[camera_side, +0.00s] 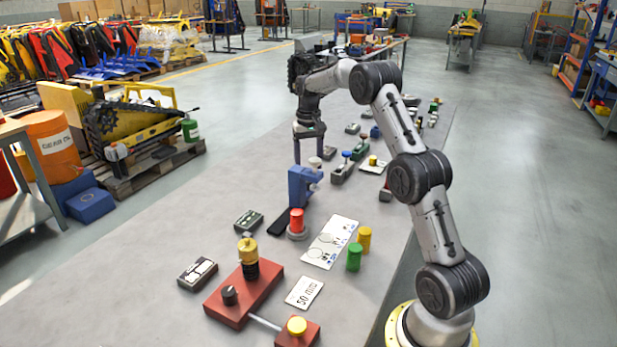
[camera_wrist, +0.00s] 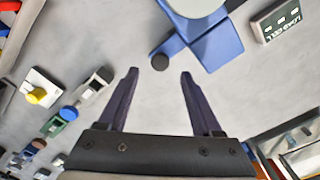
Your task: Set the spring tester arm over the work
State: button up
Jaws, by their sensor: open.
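A dark round knob (camera_wrist: 159,63) lies beside the blue body, between my fingertips in the picture. I cannot tell which part is the tester arm. My gripper (camera_side: 309,160) is open and empty, pointing down behind the stand. Its two fingers also show in the wrist view (camera_wrist: 159,76).
A red cylinder on a grey base (camera_side: 297,223) stands in front of the blue stand. A load cell box (camera_wrist: 275,20) lies near it. A white card (camera_side: 330,242), yellow and green cylinders (camera_side: 354,257) and a red fixture (camera_side: 245,295) are nearer. Several small carriers stand behind.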

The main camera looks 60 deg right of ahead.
jog(key=shift+f, duration=2.6)
grip_shut()
jog(key=shift+r, duration=0.1)
